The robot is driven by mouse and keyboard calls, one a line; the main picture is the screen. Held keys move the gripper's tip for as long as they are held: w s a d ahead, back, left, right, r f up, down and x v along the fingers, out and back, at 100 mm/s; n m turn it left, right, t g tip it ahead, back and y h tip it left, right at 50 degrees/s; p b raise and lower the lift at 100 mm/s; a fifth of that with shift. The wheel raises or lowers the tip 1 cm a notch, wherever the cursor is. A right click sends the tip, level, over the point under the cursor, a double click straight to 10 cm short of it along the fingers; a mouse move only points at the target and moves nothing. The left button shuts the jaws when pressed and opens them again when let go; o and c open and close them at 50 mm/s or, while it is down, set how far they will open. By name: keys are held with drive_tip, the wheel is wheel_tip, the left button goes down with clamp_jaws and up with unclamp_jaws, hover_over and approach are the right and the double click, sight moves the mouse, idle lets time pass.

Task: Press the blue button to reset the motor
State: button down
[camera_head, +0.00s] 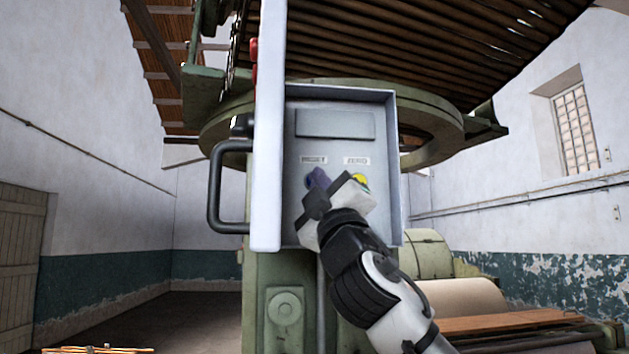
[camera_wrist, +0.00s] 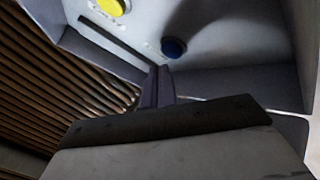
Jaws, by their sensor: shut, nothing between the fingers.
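The round blue button (camera_wrist: 173,47) is on the grey panel, and in the head view it lies under the RESET label, mostly hidden behind my fingers. My gripper (camera_head: 317,177) is shut and empty, with its dark purple fingers pointing at the panel right by the blue button. In the wrist view the shut fingertips (camera_wrist: 159,71) lie just below and left of the blue button, with a small gap between them in the picture. I cannot tell how far the tips are from the panel face.
A yellow button (camera_head: 360,180) sits right of the blue one under the ZERO label, close to my gripper. The grey control box (camera_head: 342,150) has a raised rim. A black handle (camera_head: 216,185) and a pale upright edge (camera_head: 270,130) stand at its left.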

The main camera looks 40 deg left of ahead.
idle(0.8)
drive_tip(key=shift+w+a, duration=0.3)
drive_tip(key=shift+a, duration=0.05)
drive_tip(key=shift+w+a, duration=0.35)
idle(0.8)
idle(0.4)
drive_tip(key=shift+s+d, duration=0.6)
drive_tip(key=shift+d, duration=0.1)
drive_tip(key=s+d+b, duration=0.1)
drive_tip(key=s+d, duration=0.2)
drive_tip(key=shift+s+d, duration=0.15)
drive_tip(key=shift+d, duration=0.25)
idle(0.7)
